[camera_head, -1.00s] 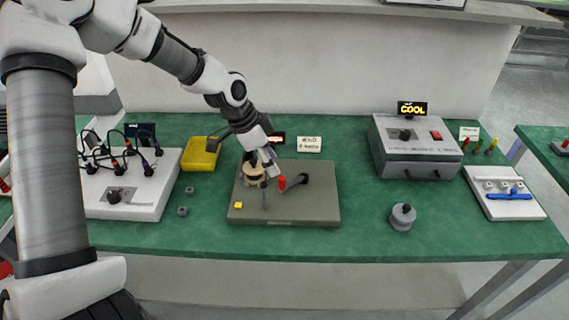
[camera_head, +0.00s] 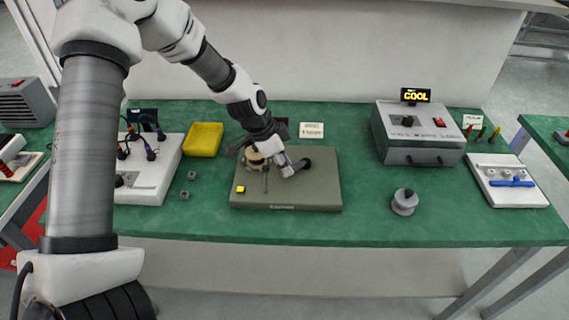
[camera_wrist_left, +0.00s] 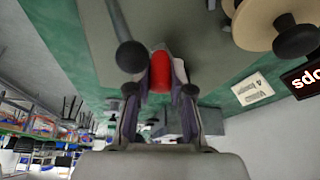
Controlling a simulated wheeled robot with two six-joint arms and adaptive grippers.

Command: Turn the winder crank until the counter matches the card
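The winder is an olive-grey board (camera_head: 290,199) with a spool (camera_head: 256,160) and a dark knob (camera_head: 303,163) on it. My left gripper (camera_head: 287,169) reaches down over its middle. In the left wrist view the red crank handle (camera_wrist_left: 160,72) sits between the fingers of my left gripper (camera_wrist_left: 162,85), which look closed on its sides. The gripper hides the handle in the head view. The card (camera_head: 312,130) stands behind the board. The counter (camera_wrist_left: 304,80) shows lit characters, partly cut off in the wrist view. My right gripper is out of view.
A yellow tray (camera_head: 203,140) and a white cable box (camera_head: 152,182) stand left of the winder. A grey oven-like box (camera_head: 420,135) with a "COOL" display (camera_head: 415,95), a round grey weight (camera_head: 404,202) and a white tray (camera_head: 497,193) are to the right. Green bench is clear in front.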

